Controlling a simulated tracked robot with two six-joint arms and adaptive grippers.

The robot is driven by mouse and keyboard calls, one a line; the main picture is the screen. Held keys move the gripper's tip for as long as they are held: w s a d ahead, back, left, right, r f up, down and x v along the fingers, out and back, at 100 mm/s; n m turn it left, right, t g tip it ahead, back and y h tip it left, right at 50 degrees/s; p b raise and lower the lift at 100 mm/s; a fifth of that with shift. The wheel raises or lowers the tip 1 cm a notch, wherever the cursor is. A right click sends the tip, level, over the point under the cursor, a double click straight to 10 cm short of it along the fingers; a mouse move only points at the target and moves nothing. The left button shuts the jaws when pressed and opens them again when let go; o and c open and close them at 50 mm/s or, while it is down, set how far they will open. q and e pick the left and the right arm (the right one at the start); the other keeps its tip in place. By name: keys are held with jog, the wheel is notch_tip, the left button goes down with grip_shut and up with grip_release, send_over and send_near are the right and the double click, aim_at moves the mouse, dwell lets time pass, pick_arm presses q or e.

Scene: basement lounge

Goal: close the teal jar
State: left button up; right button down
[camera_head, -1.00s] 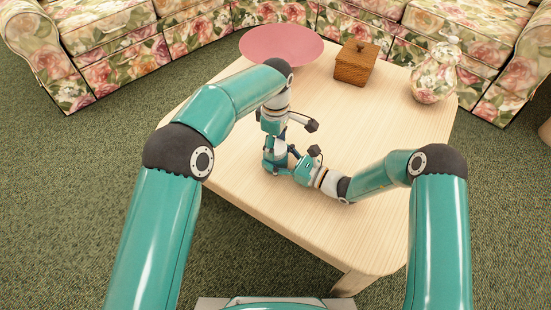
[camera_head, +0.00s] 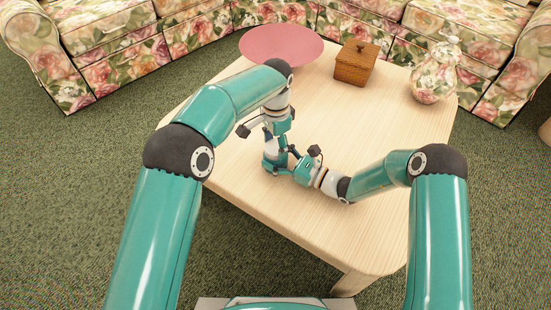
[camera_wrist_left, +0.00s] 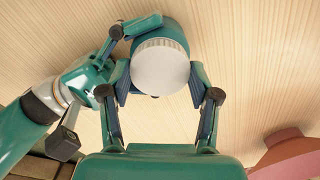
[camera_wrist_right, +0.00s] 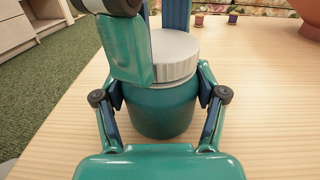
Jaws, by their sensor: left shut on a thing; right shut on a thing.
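The teal jar (camera_head: 270,166) stands upright on the pale wooden table; its body (camera_wrist_right: 165,113) fills the middle of the right wrist view. The ribbed light-grey lid (camera_wrist_right: 175,55) sits on top of the jar; its round top shows in the left wrist view (camera_wrist_left: 160,68). My left gripper (camera_wrist_left: 161,88) points down from above and is shut on the lid, a finger on each side. My right gripper (camera_wrist_right: 163,105) comes in low from the side and is shut on the jar's body. In the head view, my grippers partly hide the jar and lid.
The table's right and front parts are clear.

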pick_arm(q)
jog(key=m, duration=0.4)
jog(key=o, duration=1.3)
jog(key=shift+r, duration=0.1)
jog(key=shift+r, duration=2.15)
jog(key=shift+c, duration=0.4)
